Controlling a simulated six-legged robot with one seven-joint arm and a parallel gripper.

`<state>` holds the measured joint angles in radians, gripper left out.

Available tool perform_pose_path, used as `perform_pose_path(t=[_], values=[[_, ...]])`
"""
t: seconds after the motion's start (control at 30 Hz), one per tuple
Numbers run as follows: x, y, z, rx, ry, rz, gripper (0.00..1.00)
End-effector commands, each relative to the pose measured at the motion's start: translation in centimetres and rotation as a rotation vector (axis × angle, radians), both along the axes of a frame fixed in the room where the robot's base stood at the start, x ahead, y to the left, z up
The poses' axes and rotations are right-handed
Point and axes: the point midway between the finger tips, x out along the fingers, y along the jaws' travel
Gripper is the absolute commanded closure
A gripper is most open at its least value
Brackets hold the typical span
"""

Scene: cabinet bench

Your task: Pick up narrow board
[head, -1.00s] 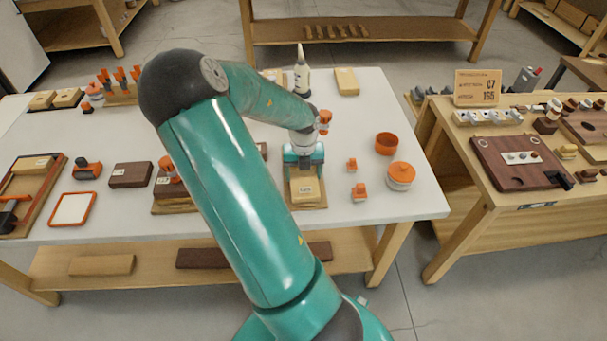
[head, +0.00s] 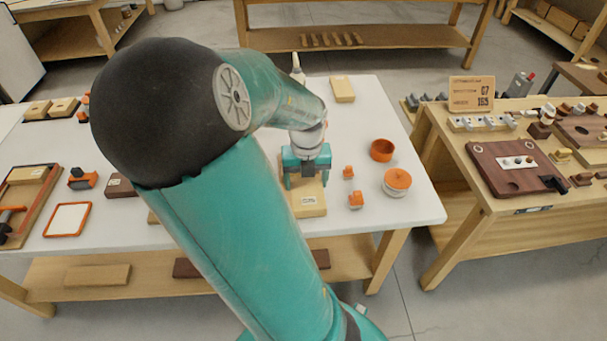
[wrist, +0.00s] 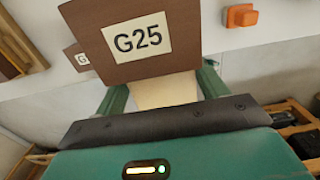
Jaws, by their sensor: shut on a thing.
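My gripper (head: 306,180) is at the near side of the white table, pointing down. Its two green fingers stand on either side of a pale wooden board (head: 308,204) with a white label. In the wrist view my gripper (wrist: 163,90) is shut on this pale board (wrist: 165,92), which fills the space between the fingers. I cannot tell whether the board is clear of the surface below.
On the white table (head: 420,200), a lidded orange-and-white pot (head: 397,182), an orange bowl (head: 382,150) and small orange pieces (head: 355,200) stand to the right. A pale block (head: 343,89) lies at the back. My arm hides much of the table's left middle.

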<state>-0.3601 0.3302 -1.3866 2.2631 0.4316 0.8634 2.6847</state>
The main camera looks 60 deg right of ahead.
Motion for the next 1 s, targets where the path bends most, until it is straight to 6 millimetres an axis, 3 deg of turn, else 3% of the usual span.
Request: perform_pose_path(t=[0.5,1.0], values=[[-2.6,2.6,1.5,0.0,0.004,0.003,0.56],[-3.6,3.5,2.2,0.0,0.0,0.009,0.56]])
